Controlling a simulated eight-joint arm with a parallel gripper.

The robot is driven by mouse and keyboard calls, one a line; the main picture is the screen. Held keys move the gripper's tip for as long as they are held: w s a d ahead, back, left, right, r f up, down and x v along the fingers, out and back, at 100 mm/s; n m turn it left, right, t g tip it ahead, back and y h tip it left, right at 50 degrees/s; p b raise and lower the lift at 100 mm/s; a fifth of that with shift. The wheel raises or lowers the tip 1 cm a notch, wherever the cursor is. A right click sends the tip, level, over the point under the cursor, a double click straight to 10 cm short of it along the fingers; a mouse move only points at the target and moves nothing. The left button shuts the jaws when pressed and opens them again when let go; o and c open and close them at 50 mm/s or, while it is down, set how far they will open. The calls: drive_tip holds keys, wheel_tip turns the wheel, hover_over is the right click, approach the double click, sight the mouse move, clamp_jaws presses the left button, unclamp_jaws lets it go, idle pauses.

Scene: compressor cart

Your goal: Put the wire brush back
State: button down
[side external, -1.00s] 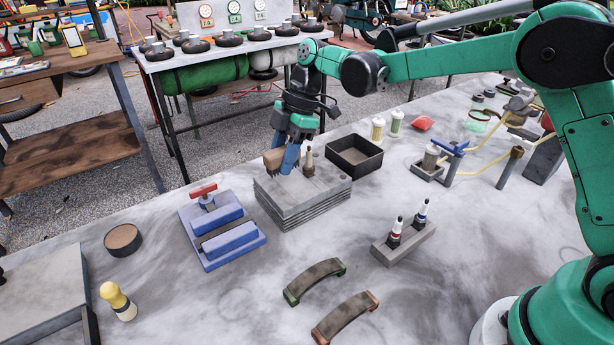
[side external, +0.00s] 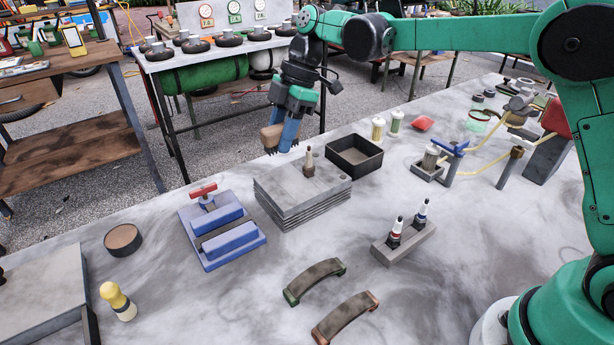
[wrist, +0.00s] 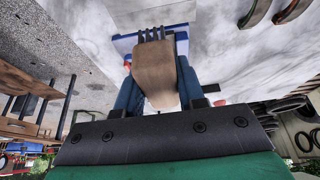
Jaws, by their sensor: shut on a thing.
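The brush is clear of the stack (side external: 300,200). A small brown wooden-handled tool (side external: 309,162) stands upright on the stack.
A dark open box (side external: 354,156) stands right of the stack, with two small bottles (side external: 378,128) behind it. A blue vise with a red handle (side external: 222,230) is at left. A grey block with two small bottles (side external: 403,245) and two curved shoes (side external: 314,278) lie in front.

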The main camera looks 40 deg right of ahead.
drive_tip(key=shift+a, duration=0.1)
drive_tip(key=s+a+r, duration=0.3)
drive_tip(key=s+a, duration=0.4)
drive_tip(key=a, duration=0.3)
drive_tip(key=s+a+r, duration=0.3)
drive_tip(key=s+a, duration=0.5)
drive_tip(key=a, duration=0.1)
hover_over(213, 336)
drive_tip(key=d, duration=0.1)
wheel_tip(213, 336, down, 15)
drive_tip(key=shift+d+f, duration=0.1)
drive_tip(key=shift+d, duration=0.05)
drive_tip(key=shift+f, duration=2.15)
drive_tip(key=c, duration=0.5)
unclamp_jaws()
drive_tip(key=shift+f, duration=0.1)
drive_tip(key=shift+c, duration=0.2)
